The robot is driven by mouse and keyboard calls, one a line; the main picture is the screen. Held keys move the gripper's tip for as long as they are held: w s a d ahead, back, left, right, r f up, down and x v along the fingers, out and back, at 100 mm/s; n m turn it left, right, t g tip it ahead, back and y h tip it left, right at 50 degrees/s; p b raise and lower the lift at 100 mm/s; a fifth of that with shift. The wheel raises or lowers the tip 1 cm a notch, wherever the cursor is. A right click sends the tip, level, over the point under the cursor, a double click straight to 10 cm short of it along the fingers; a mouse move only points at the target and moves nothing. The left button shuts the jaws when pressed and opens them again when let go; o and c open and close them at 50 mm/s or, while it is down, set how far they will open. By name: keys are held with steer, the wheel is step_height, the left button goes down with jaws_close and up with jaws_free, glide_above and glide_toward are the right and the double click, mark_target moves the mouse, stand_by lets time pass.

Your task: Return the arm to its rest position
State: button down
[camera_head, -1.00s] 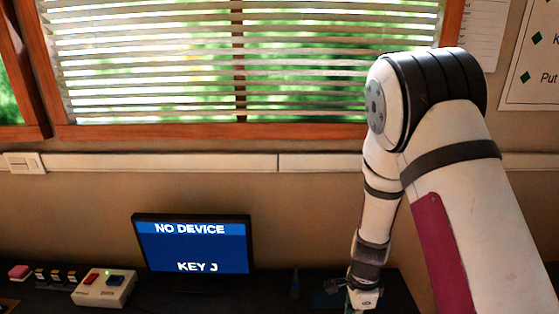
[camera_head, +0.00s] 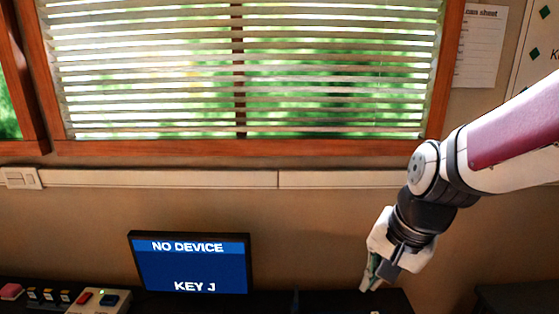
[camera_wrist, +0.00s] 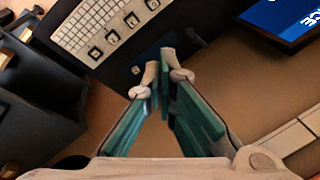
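My arm reaches in from the right edge in the head view, bent at a black and white joint. My gripper (camera_head: 374,278) points down and to the left, in front of the wall near the right end of the dark desk (camera_head: 340,300). In the wrist view its two teal-lined fingers (camera_wrist: 161,78) come together at the tips. Nothing shows held between them.
A monitor (camera_head: 190,264) reading "NO DEVICE KEY J" stands left of my gripper. The wrist view shows a white keyed panel (camera_wrist: 90,30) and black shelving (camera_wrist: 40,85).

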steer(key=s+d+r+n+t+h, duration=0.1)
steer(key=s+d+r+n+t, duration=0.1)
steer(key=s+r+n, duration=0.5)
steer(key=s+r, duration=0.2)
steer(key=s, duration=0.3)
steer(key=shift+d+t, duration=0.25)
steer(key=shift+t, duration=0.05)
steer(key=shift+s, duration=0.1)
stand_by(0.3)
